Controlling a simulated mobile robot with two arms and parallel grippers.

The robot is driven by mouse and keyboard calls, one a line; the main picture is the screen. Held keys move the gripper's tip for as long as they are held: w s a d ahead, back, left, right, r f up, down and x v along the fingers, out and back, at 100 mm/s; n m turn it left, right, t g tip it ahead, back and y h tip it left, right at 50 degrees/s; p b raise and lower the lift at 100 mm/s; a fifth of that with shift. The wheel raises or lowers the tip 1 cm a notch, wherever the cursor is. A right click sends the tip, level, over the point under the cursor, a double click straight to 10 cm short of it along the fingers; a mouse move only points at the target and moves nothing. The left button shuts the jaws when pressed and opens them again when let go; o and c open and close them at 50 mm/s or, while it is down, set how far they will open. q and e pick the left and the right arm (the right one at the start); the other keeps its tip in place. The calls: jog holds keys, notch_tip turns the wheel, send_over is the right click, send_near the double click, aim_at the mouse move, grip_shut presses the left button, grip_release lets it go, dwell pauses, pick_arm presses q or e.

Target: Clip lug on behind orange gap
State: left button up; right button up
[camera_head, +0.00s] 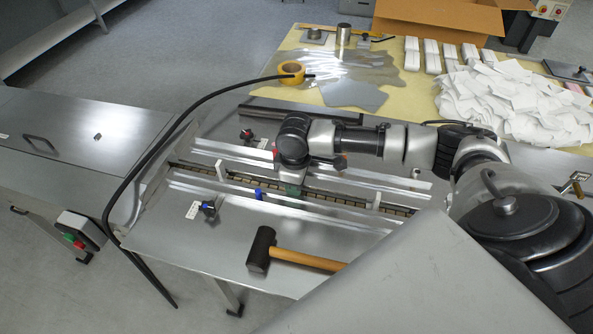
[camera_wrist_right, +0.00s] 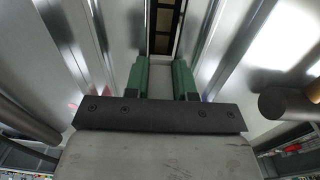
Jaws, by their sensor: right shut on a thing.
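The chain channel (camera_head: 330,198) runs across the steel machine bed. White upright lugs stand along it at the left (camera_head: 221,171) and at the right (camera_head: 377,199). A small blue piece (camera_head: 258,194) is at the channel just left of my right gripper. In the right wrist view the green fingers (camera_wrist_right: 160,80) straddle the dark chain slot (camera_wrist_right: 162,28). I cannot make out an orange gap. My left gripper is not in view.
A black mallet (camera_head: 262,248) with a wooden handle lies on the near plate. Knobs (camera_head: 208,208) stand on the bed. A black cable (camera_head: 165,150) arcs over the left side. The back table holds yellow tape (camera_head: 291,70) and a pile of white packets (camera_head: 510,105).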

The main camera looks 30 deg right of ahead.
jog(key=o, duration=0.7)
jog(key=shift+s+a+f, duration=0.2)
jog(key=shift+s+f, duration=0.2)
jog(key=shift+f, duration=0.4)
jog(key=shift+o, duration=1.1)
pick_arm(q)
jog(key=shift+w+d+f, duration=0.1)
pick_arm(e)
jog(key=shift+o, duration=0.3)
jog(key=shift+w+d+f, duration=0.1)
jog(key=r, duration=0.2)
jog(key=w+r, duration=0.1)
jog(key=r, duration=0.2)
jog(key=shift+w, duration=0.1)
jog(key=r, duration=0.6)
jog(key=shift+s+d+r, duration=0.2)
jog(key=shift+s+r, duration=0.1)
jog(key=shift+w+d+r, duration=0.15)
jog(key=shift+r, duration=0.3)
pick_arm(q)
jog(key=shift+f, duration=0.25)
pick_arm(e)
jog(key=shift+r, duration=0.1)
